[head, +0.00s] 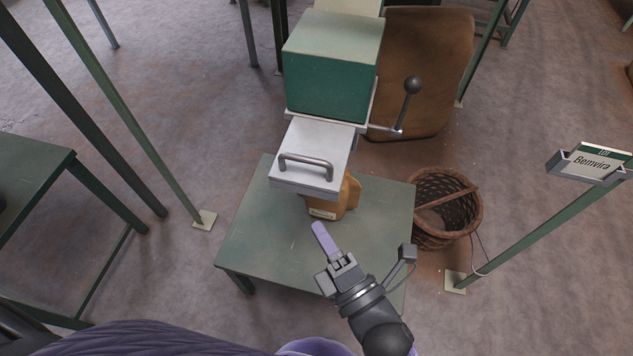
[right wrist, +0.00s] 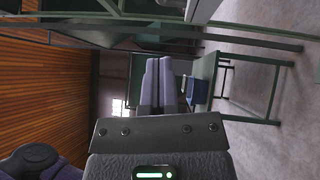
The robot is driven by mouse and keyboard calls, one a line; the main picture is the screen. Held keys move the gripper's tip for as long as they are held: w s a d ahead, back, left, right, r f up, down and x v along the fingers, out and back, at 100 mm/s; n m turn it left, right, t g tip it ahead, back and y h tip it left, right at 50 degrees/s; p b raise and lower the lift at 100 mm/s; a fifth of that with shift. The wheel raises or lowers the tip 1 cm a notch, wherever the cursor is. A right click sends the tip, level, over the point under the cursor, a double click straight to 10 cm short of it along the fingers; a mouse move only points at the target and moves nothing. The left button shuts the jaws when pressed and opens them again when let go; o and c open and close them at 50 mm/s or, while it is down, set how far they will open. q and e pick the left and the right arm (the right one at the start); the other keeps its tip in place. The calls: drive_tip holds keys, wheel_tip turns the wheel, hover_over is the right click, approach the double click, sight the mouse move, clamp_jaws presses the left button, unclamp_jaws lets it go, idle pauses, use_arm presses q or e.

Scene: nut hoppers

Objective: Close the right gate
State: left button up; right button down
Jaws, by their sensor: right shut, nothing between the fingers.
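A pale metal gate plate (head: 310,155) with a grey bar handle (head: 306,164) juts out from the front of a green hopper box (head: 334,75). A brown container (head: 340,198) stands on the green table under the plate, partly hidden by it. My right gripper (head: 318,230) is shut and empty, over the table in front of the plate and apart from the handle. Its lilac fingers (right wrist: 157,85) are together in the right wrist view, where I cannot make out the gate. My left gripper is not in view.
A lever with a black knob (head: 413,86) sticks out right of the hopper. A wicker basket (head: 457,210) stands on the floor right of the green table (head: 260,235). A "Bemvira" sign (head: 597,160) and green posts flank the area. The table's left part is bare.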

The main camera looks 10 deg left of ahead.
drive_tip(key=w+a, duration=0.1)
drive_tip(key=w, duration=0.1)
drive_tip(key=w+a+r, duration=0.1)
drive_tip(key=w, duration=0.2)
drive_tip(key=w+a, duration=0.2)
drive_tip(key=shift+w+r+b, duration=0.25)
drive_tip(key=shift+w+b, duration=0.1)
drive_tip(key=shift+w, duration=0.05)
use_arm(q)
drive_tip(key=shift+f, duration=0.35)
use_arm(e)
drive_tip(key=shift+w, duration=0.3)
